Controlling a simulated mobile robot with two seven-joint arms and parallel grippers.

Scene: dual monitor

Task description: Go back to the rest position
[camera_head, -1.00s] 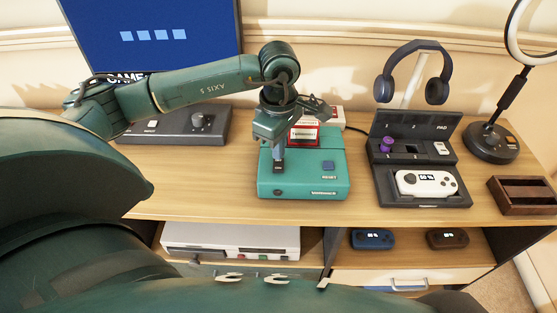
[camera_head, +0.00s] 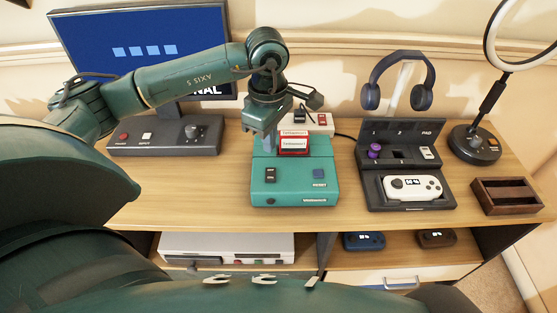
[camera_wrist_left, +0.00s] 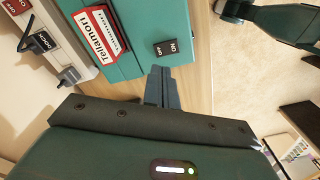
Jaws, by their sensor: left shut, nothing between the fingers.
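My left gripper (camera_head: 268,149) hangs above the back left part of the teal game console (camera_head: 295,193). Its fingers are together and empty. In the left wrist view the fingers (camera_wrist_left: 162,88) point past the console's edge, apart from the black switch (camera_wrist_left: 166,48). That switch also shows on the console's top in the head view (camera_head: 270,174). A red and white cartridge (camera_head: 294,146) stands in the console, just right of the gripper. My right gripper is in neither view.
My left arm crosses in front of a blue-screened monitor (camera_head: 170,28). A grey control box (camera_head: 165,140) stands left. To the right are a black dock (camera_head: 410,205) with a white controller (camera_head: 412,187), headphones (camera_head: 398,82), a lamp (camera_head: 475,144) and a wooden tray (camera_head: 507,196).

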